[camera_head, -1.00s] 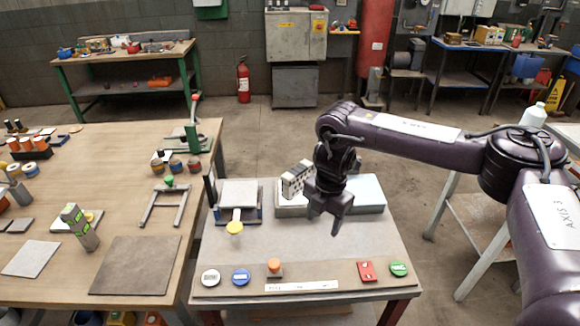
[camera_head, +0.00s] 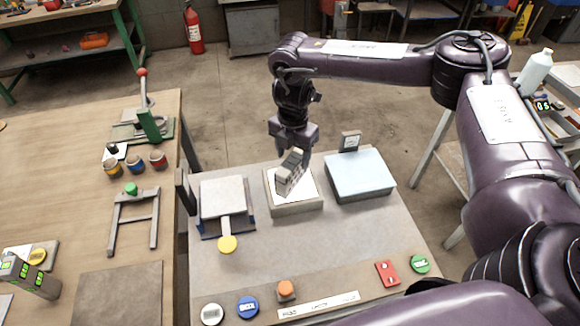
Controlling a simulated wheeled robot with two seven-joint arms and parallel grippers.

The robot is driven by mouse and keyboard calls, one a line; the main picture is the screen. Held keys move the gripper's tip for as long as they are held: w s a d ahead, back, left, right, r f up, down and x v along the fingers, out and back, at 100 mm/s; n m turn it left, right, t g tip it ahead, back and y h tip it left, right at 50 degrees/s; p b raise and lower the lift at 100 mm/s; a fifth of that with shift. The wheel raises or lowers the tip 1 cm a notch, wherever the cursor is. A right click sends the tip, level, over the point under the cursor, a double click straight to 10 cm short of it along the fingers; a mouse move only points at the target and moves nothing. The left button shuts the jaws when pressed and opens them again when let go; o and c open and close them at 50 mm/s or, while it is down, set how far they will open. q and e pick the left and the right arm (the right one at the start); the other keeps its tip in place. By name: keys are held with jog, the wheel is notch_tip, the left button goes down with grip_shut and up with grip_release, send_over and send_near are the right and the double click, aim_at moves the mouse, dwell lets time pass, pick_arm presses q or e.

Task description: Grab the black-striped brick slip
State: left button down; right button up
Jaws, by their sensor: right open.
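A pale grey brick piece with rows of black marks (camera_head: 289,178) stands tilted on a white-topped, beige-edged pad (camera_head: 310,204) in the middle of the small table. It is the only piece with black marks that I can make out; whether they are stripes or holes is hard to tell. My right gripper (camera_head: 291,152) points down at the upper end of this piece, its jaws open. One finger shows at the right of the piece; the other is partly hidden behind it, so contact cannot be told. My left gripper is not in view.
Buttons and a red switch (camera_head: 387,273) line the front edge. A grey block with green marks (camera_head: 30,277) lies on the wooden bench.

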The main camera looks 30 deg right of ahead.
aim_at(292, 160)
jog(key=shift+f+p, duration=0.3)
jog(key=shift+f, duration=0.15)
jog(key=f, duration=0.2)
jog(key=f+p, duration=0.1)
jog(key=shift+w+f, duration=0.2)
jog(key=shift+f, duration=0.55)
jog(key=c, duration=0.6)
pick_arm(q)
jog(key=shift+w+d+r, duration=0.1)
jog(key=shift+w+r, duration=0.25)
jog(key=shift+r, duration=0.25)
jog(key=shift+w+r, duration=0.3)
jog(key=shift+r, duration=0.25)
pick_arm(e)
jog(key=shift+r, duration=0.1)
grip_shut()
